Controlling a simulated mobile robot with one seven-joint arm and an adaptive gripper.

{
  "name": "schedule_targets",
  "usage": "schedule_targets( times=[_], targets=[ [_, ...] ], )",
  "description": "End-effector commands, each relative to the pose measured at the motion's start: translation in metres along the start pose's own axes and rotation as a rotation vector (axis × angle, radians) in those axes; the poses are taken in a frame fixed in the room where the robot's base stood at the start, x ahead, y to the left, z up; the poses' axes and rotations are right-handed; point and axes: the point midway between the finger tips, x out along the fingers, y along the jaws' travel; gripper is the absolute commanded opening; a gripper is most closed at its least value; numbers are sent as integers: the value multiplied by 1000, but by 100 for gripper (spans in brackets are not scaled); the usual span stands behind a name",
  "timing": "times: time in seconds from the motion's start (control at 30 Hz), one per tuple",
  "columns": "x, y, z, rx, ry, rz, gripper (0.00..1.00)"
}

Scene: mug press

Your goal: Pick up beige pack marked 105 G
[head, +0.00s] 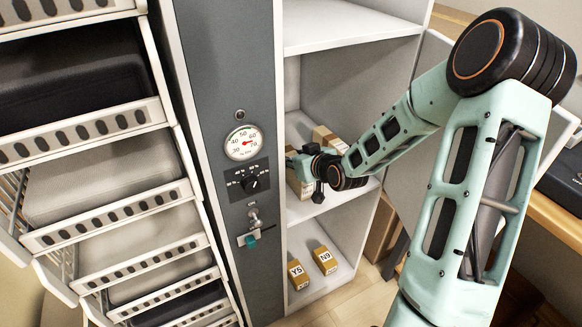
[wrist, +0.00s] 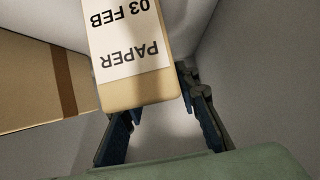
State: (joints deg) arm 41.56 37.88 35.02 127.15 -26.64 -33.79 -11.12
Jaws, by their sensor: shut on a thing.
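In the wrist view a beige pack (wrist: 150,92) with a white label reading "PAPER" and "03 FEB", upside down, lies between the fingers of my gripper (wrist: 162,98). My gripper is shut on this pack. A "105 G" mark does not show on the visible part of it; its far end runs out of the picture. In the head view my gripper (head: 303,165) is inside the open cabinet at the middle shelf, and the wrist hides much of what it holds. Beige packs (head: 326,138) show beside and behind it, their labels not readable.
A brown box (wrist: 40,85) with a darker band stands left of the pack in the wrist view. Packs marked Y5 (head: 297,274) and N9 (head: 325,260) sit on the lower shelf. The upper shelf (head: 345,32) looks bare. A grey panel with a dial (head: 243,143) borders the cabinet's left.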

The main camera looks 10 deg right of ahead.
Motion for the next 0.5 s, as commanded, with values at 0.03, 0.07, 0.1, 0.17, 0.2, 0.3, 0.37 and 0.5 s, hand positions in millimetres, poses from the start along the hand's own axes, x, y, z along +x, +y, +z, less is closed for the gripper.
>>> schedule_targets(
  times=[0.03,0.07,0.1,0.17,0.2,0.3,0.37,0.5],
  targets=[
    [0,0,0,0,0,0,0],
    [0,0,-1,-1,3,1,0],
    [0,0,-1,0,3,1,0],
    [0,0,-1,0,3,1,0],
    [0,0,-1,0,3,1,0],
    [0,0,-2,-1,3,1,0],
    [-1,0,-3,-1,3,1,0],
    [-5,0,-10,-1,3,1,0]
  ],
)
